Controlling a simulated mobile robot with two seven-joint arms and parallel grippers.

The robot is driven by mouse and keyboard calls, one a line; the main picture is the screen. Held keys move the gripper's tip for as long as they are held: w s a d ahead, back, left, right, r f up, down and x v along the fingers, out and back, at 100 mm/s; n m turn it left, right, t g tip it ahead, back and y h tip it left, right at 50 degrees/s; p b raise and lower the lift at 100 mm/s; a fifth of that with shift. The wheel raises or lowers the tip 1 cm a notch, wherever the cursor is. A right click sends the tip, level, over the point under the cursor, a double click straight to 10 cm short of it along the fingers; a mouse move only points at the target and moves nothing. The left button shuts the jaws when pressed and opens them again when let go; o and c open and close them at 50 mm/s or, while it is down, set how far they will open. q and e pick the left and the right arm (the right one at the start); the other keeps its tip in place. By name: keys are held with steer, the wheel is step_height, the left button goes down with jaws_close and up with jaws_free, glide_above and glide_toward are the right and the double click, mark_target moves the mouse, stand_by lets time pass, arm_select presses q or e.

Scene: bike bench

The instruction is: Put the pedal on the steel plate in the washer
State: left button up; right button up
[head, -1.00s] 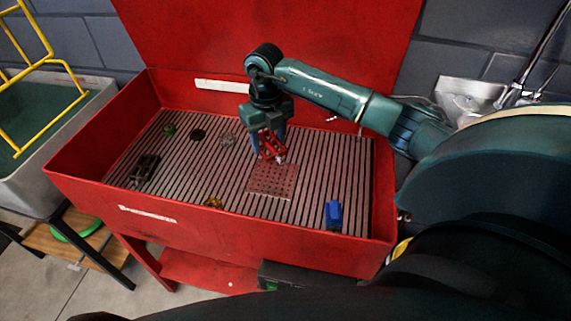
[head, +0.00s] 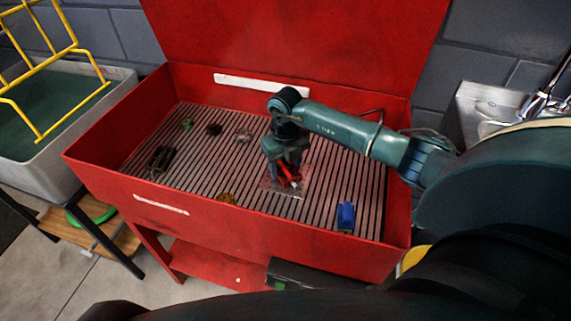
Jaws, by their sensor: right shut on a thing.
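The red washer (head: 112,178) is an open bin with a raised lid and a slatted floor. A steel plate (head: 270,187) with small holes lies on the slats, right of the middle. My right gripper (head: 287,172) points down over the plate and is shut on the red pedal (head: 286,181). The pedal is partly hidden by the fingers. It is at or just above the plate; I cannot tell whether they touch. My left gripper is not in view.
On the slats are a dark part (head: 160,158) at left, a green item (head: 187,125), a dark round item (head: 214,129), a pale one (head: 244,136), a yellowish one (head: 227,198) near the front wall, and a blue item (head: 346,216) at right.

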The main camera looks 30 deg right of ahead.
mark_target(285, 168)
steer(key=shift+f, duration=0.2)
steer(key=o, duration=1.1)
steer(key=shift+c, duration=0.2)
steer(key=shift+r, duration=0.1)
steer(key=shift+r, duration=0.65)
step_height(285, 168, up, 11)
